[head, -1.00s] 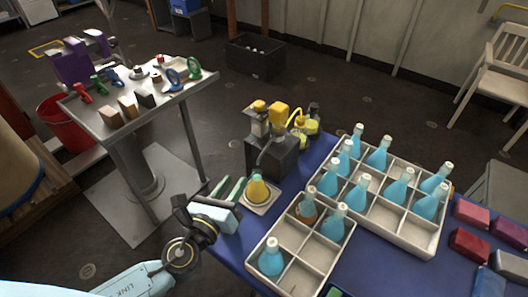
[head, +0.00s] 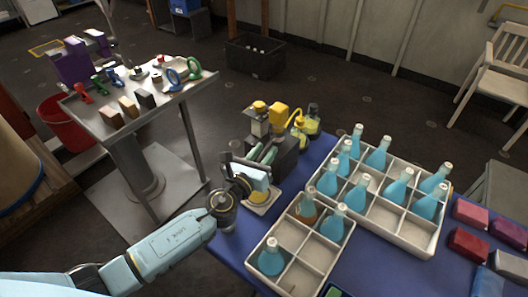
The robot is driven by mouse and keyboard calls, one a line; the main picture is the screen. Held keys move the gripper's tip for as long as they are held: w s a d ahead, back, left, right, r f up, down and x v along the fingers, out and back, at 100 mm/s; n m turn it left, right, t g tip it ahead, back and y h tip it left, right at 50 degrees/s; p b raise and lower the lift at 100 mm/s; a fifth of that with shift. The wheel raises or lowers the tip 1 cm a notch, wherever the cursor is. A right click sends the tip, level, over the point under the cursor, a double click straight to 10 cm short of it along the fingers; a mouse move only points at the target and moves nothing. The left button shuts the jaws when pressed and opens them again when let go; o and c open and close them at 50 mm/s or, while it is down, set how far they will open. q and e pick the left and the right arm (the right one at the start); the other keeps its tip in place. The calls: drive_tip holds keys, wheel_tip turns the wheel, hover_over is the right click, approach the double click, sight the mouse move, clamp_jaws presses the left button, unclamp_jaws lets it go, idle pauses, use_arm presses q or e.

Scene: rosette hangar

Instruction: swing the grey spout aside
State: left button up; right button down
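The grey spout belongs to the dark dispenser (head: 288,158) with yellow parts on top, at the left end of the blue table. The spout is mostly hidden behind my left gripper, so I cannot tell whether they touch. My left gripper (head: 262,153) is in front of the dispenser, its two green fingers apart and pointing at the spout's place. Below it, a small pale tray (head: 266,208) holds a flask of yellow liquid (head: 259,197), mostly covered by the gripper. My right gripper is not in view.
White divided crates (head: 398,238) with blue bottles (head: 329,180) stand right of the dispenser. Yellow-filled flasks (head: 312,122) stand behind it. Red blocks (head: 468,245) lie at the far right. A grey stand (head: 180,95) with rings and blocks is on the left.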

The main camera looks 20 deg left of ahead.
use_arm(q)
drive_tip(key=shift+w, duration=0.2)
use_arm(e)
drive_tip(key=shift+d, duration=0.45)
use_arm(q)
clamp_jaws()
drive_tip(key=shift+d, duration=0.15)
drive_tip(key=n+y, duration=0.1)
drive_tip(key=d+n+y, duration=0.1)
drive_tip(key=y, duration=0.1)
drive_tip(key=d+n+y+p, duration=0.1)
drive_tip(key=y, duration=0.1)
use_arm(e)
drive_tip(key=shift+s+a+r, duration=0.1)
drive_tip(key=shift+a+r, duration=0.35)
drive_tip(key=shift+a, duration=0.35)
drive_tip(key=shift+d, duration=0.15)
use_arm(q)
unclamp_jaws()
drive_tip(key=shift+s, duration=0.1)
